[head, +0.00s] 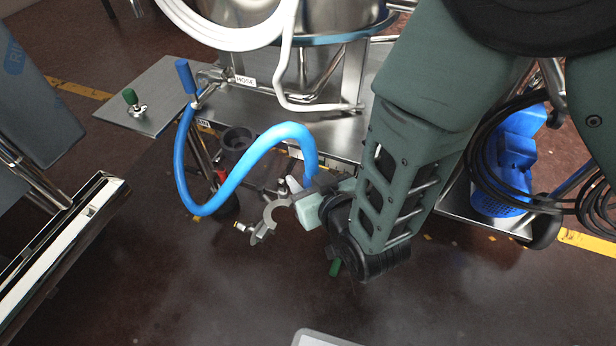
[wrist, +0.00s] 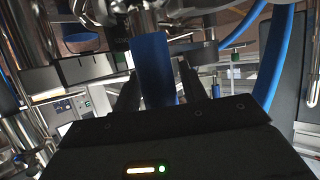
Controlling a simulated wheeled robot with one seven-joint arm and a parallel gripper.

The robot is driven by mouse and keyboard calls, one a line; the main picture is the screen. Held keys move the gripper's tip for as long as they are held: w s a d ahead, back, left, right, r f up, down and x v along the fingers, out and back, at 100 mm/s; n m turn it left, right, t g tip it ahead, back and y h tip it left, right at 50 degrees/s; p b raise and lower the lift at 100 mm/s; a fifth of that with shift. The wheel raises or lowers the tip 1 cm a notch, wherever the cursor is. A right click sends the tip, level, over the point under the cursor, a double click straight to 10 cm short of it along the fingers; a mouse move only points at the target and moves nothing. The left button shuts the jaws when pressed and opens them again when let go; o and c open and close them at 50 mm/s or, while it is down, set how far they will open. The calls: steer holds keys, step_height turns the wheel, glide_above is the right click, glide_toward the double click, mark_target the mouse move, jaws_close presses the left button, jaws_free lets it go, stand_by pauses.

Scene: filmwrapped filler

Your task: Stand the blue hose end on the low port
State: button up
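The blue hose (head: 250,165) runs from a pipe below a blue-handled valve (head: 186,78), loops down, then arches over to my gripper (head: 308,196). Its far end is at my gripper, partly hidden by it. In the wrist view the blue hose end (wrist: 152,62) stands between my two dark fingers, and my gripper looks shut on it. A grey open clamp (head: 274,214) with a brass-tipped fitting is just left of my gripper. A dark round cup-like fitting (head: 237,140) sits behind the hose arch. I cannot tell for certain which fitting is the low port.
A steel cart deck (head: 250,112) carries a steel tank with a white hose (head: 285,60) beside it. A green-handled valve (head: 131,100) stands on the left plate. A blue pump-like unit (head: 510,170) with black cables is at the right. The foreground floor is mostly clear.

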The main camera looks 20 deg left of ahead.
steer(key=shift+o, duration=0.6)
steer(key=p+v, duration=1.3)
steer(key=v, duration=0.4)
steer(key=shift+s, duration=0.2)
steer(key=shift+s+d+r, duration=0.1)
steer(key=shift+d, duration=0.1)
